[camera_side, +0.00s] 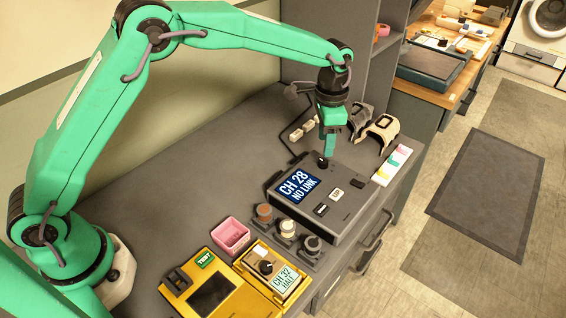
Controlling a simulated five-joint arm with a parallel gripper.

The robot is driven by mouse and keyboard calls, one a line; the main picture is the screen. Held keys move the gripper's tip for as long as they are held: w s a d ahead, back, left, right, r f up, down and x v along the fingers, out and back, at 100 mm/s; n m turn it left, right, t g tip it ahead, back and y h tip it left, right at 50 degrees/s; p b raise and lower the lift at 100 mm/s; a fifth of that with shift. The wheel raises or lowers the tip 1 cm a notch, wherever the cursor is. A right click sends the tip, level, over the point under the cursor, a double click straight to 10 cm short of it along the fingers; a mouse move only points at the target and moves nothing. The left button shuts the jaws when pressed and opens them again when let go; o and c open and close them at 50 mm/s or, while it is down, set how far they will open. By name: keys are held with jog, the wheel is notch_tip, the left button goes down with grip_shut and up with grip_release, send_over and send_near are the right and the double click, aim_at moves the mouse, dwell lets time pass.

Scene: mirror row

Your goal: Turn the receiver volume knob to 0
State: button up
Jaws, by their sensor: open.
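The receiver (345,222) is a dark box on the grey bench, with a blue screen (297,186) reading "CH 28 NO LINK". A black knob (322,161) stands at its back edge; I cannot tell whether it is the volume knob, and no setting on it is readable. Small buttons sit on the top, one marked "UP" (336,193). My gripper (329,150) points down just above and beside the black knob. Its jaws are open, and the fingers partly overlap the knob's surroundings. I cannot tell whether they touch the knob.
Three round capped items (287,229) stand in front of the receiver. A pink bin (231,235), a yellow device (215,290) and a unit reading "CH 32 HALT" (285,278) are nearby. Beige curved items (382,132) and a coloured strip (392,166) lie right. The bench's left is clear.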

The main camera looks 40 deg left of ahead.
jog(key=shift+r, duration=1.1)
jog(key=shift+s+a+r, duration=0.1)
jog(key=shift+a+r, duration=0.05)
jog(key=shift+r, duration=0.05)
jog(key=s+a+r+n+t, duration=0.3)
jog(key=s+a+r+n, duration=0.1)
jog(key=s+a+r, duration=0.8)
jog(key=s+a+n+t, duration=0.1)
jog(key=s+a+n, duration=0.1)
jog(key=s, duration=0.7)
jog(key=s+a+n+t, duration=0.1)
jog(key=s+a, duration=0.3)
jog(key=s, duration=0.6)
jog(key=shift+n+t, duration=0.3)
jog(key=shift+n, duration=0.6)
